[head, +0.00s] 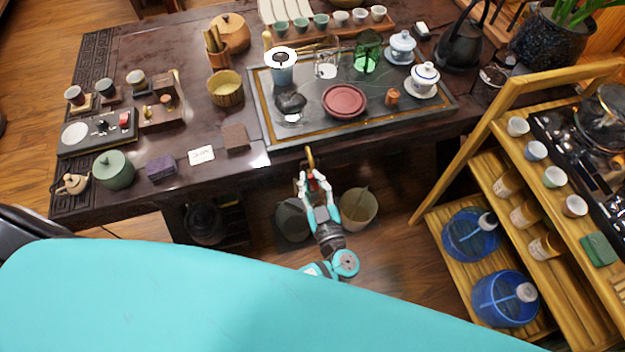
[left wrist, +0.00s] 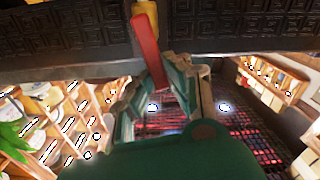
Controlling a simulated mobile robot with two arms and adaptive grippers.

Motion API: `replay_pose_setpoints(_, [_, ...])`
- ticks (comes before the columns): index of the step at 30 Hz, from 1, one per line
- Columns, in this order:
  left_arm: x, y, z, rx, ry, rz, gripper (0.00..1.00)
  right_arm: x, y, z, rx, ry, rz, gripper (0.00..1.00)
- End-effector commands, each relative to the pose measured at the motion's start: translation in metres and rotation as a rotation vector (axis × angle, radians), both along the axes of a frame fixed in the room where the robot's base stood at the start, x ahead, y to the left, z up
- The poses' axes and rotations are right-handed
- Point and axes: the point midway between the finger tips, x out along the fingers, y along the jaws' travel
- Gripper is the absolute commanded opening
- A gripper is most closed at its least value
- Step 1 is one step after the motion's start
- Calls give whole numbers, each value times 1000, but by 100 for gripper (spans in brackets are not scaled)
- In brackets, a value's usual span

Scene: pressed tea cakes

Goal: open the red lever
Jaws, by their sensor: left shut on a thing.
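The red lever (left wrist: 149,48) shows in the left wrist view as a slim bar. It runs down from a brass-coloured fitting (left wrist: 146,9) at the table edge, its lower end between my fingers. In the head view, the brass fitting (head: 309,158) sticks out at the table's front edge, and a little red shows below it between the fingers. My left gripper (head: 316,177) is shut on the lever, just below and in front of the table edge. The fingers hide the lever's lower end. My right gripper is not in view.
The dark tea table (head: 215,183) spans the back, with a tea tray (head: 273,126) above the lever. A pale bucket (head: 359,208) and a grey bin (head: 292,221) stand below the edge. A wooden shelf rack (head: 455,162) with blue water bottles (head: 470,236) stands at right.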

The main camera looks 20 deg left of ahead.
Motion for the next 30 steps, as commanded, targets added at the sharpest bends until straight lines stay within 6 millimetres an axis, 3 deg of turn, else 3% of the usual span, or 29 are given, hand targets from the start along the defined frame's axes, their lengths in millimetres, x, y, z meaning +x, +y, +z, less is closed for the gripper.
replay_pose_setpoints(9, [5, -9, 4, 146, 104, 3, 0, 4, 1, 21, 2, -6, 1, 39])
replay_pose_setpoints(20, [7, -11, 1, 200, 136, -1, 0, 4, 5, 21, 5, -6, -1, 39])
replay_pose_setpoints(21, [7, -11, 1, 200, 136, -1, 16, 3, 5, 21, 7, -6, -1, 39])
replay_pose_setpoints(26, [7, -11, 1, 199, 136, -1, 37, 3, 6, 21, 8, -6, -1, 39])
replay_pose_setpoints(30, [7, -11, 1, 198, 135, 0, 38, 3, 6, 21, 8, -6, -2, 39])
